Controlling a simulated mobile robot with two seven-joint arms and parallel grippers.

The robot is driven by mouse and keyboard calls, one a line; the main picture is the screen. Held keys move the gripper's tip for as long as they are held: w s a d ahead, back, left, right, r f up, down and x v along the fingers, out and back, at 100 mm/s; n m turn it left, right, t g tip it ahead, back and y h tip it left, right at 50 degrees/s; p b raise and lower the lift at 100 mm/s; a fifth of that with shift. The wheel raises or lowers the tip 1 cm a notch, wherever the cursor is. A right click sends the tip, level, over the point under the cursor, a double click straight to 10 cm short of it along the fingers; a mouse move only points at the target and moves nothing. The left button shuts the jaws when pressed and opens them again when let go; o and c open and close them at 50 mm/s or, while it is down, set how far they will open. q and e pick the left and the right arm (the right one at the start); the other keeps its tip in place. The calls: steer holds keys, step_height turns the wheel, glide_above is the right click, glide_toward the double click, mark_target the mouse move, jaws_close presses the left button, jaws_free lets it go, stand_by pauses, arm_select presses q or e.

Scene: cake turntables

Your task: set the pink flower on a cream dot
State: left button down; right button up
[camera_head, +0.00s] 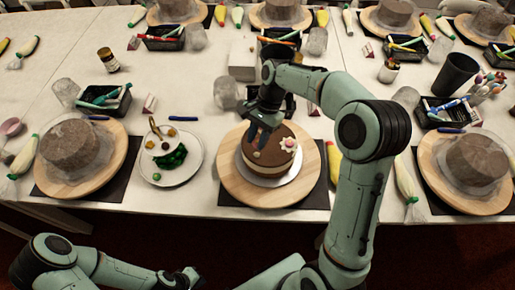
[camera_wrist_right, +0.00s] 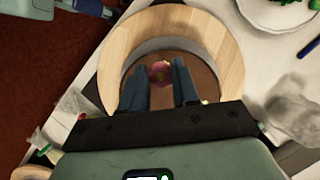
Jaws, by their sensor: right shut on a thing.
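A brown round cake (camera_head: 270,158) stands on a wooden turntable (camera_head: 231,183). My right gripper (camera_head: 257,148) reaches down over the cake's left part, its dark blue fingers pointing at the top. In the right wrist view a pink flower (camera_wrist_right: 160,73) shows between the fingertips, and the gripper (camera_wrist_right: 160,66) is shut on it. In the head view the fingers hide that flower. Another pale pink flower (camera_head: 288,144) sits on the cake's right side. A small cream dot (camera_head: 256,155) shows near the fingertips. My left gripper (camera_head: 188,279) is low at the bottom edge; its jaws are unclear.
A white plate (camera_head: 191,171) with green and orange pieces stands left of the turntable. Other turntables with grey covered cakes stand left (camera_head: 72,147) and right (camera_head: 467,160). A piping bag (camera_head: 334,160) lies close right of the turntable. Bins and cups stand behind.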

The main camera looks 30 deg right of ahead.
mark_target(258, 154)
arm_select(q)
steer(key=shift+s+f, duration=0.35)
arm_select(e)
step_height(258, 154, down, 6)
steer(key=shift+r, duration=0.15)
arm_select(q)
steer(key=shift+b, duration=0.3)
arm_select(e)
steer(key=shift+f, duration=0.2)
steer(key=o, duration=1)
steer(key=shift+r, duration=0.15)
arm_select(q)
steer(key=w+r+p, duration=0.2)
steer(key=shift+w+r, duration=0.35)
arm_select(e)
steer(key=v, duration=1.2)
